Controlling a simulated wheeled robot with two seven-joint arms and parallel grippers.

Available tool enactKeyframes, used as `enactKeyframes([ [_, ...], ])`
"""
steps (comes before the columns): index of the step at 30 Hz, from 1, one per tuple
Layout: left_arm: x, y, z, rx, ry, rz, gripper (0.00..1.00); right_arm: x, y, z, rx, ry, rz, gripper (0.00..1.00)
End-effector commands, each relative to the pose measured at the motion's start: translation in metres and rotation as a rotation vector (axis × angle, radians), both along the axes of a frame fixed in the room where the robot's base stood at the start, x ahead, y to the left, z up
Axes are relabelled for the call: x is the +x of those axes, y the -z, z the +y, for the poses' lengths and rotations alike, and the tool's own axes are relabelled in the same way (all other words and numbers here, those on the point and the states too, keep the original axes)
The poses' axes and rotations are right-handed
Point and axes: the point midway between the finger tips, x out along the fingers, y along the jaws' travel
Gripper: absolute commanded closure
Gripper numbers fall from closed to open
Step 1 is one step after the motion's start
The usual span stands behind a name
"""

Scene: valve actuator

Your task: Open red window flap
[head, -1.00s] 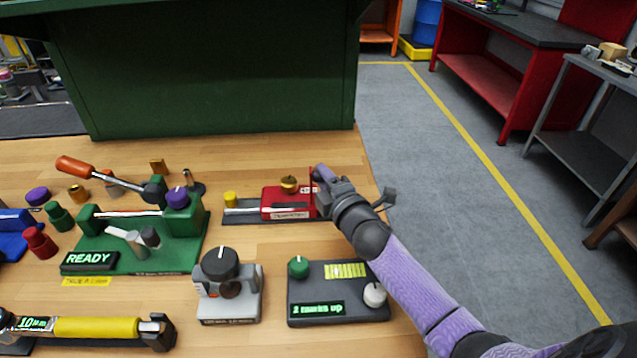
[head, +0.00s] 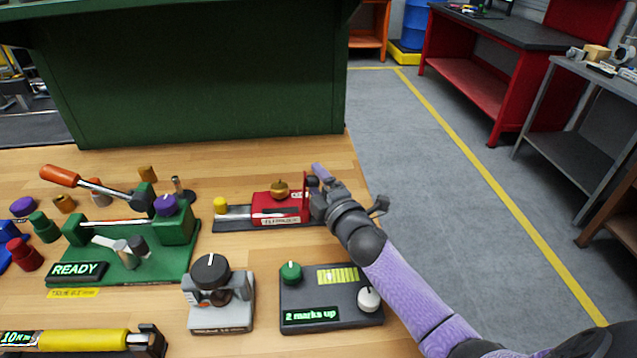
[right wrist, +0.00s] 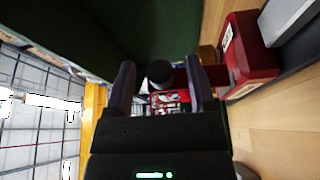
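The red device (head: 272,207) sits on a dark base plate with a brass knob on top and a yellow knob at its left end. A thin upright red flap (head: 306,207) stands at its right end. My right gripper (head: 317,183) is at the flap's right side. In the right wrist view the gripper (right wrist: 160,85) has its fingers apart, with a round black knob (right wrist: 160,72) and part of a red panel (right wrist: 186,78) seen between them. The red device body (right wrist: 247,55) is on the right there. Contact with the flap cannot be told. My left gripper is out of view.
A grey box with a black dial (head: 220,295) and a dark control box reading "2 marks up" (head: 331,300) stand in front. A green "READY" fixture (head: 130,250) is at left. A green cabinet (head: 200,75) stands behind; the bench edge is close at right.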

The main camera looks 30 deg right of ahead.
Motion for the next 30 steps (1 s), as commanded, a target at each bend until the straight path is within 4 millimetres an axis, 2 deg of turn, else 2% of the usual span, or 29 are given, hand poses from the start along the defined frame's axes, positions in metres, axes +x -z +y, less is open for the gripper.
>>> enactKeyframes([
  [8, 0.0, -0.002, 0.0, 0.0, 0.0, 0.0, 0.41, -0.004, 0.0, 0.0, 0.0, 0.0, 0.001, 0.3],
  [11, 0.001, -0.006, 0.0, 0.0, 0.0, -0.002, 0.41, -0.019, 0.0, 0.001, 0.001, -0.001, 0.002, 0.3],
  [18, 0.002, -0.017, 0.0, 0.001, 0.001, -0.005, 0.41, -0.078, 0.002, 0.005, 0.0, 0.0, 0.003, 0.3],
  [21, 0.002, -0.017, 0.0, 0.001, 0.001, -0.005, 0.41, -0.092, 0.003, 0.006, 0.001, 0.0, 0.002, 0.3],
  [24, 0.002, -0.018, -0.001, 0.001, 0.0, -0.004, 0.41, -0.099, 0.003, 0.006, 0.0, 0.0, 0.0, 0.3],
  [30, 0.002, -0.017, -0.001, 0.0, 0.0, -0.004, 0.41, -0.099, 0.004, 0.006, 0.0, 0.0, 0.0, 0.3],
])
